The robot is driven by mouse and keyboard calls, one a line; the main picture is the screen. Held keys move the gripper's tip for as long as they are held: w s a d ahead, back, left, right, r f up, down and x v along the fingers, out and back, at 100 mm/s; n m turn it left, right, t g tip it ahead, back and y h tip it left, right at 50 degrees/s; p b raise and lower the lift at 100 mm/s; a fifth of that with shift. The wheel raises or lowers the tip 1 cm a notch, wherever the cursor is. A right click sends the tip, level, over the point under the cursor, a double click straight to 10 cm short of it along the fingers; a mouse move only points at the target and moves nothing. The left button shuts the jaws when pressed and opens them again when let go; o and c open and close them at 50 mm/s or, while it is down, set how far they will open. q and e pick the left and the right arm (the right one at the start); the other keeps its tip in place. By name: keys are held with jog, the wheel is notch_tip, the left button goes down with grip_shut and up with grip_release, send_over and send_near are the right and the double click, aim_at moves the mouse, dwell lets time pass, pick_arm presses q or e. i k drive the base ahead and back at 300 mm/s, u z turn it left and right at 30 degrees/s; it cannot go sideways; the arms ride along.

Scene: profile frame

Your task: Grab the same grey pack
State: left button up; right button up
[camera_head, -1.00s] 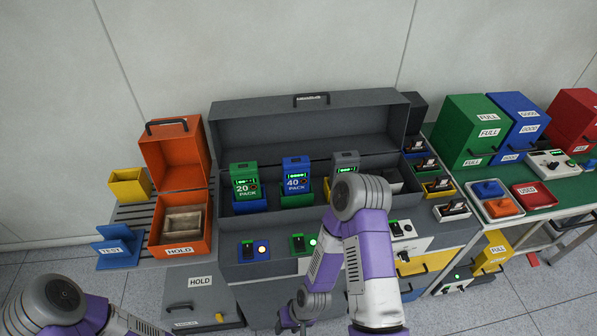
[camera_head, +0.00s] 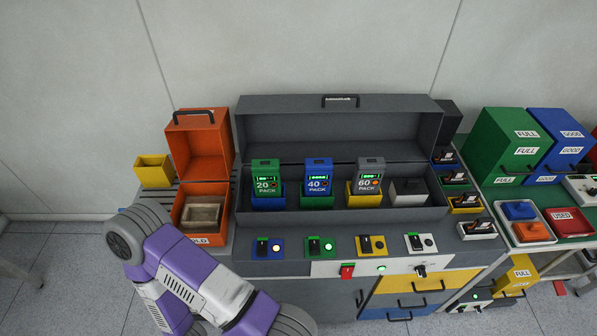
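The grey pack (camera_head: 369,178), marked 60 PACK, stands upright in a yellow holder (camera_head: 362,201) inside the open grey case (camera_head: 300,213). It is right of the blue 40 pack (camera_head: 318,178) and the green 20 pack (camera_head: 265,179). A green display is lit on its upper front. One of my purple and white arms reaches in at the lower left, its links below the orange box; its gripper is not visible. My other arm is out of view. No gripper touches the grey pack.
An open orange box (camera_head: 179,230) holding a brown block stands left of the case. Switches line the console front (camera_head: 450,251). Green and blue bins (camera_head: 508,148) and trays stand on the right table. A white block (camera_head: 408,190) sits right of the grey pack.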

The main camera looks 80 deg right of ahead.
aim_at(368, 172)
jog(key=u, duration=0.4)
jog(key=k, duration=1.2)
jog(key=z, duration=0.7)
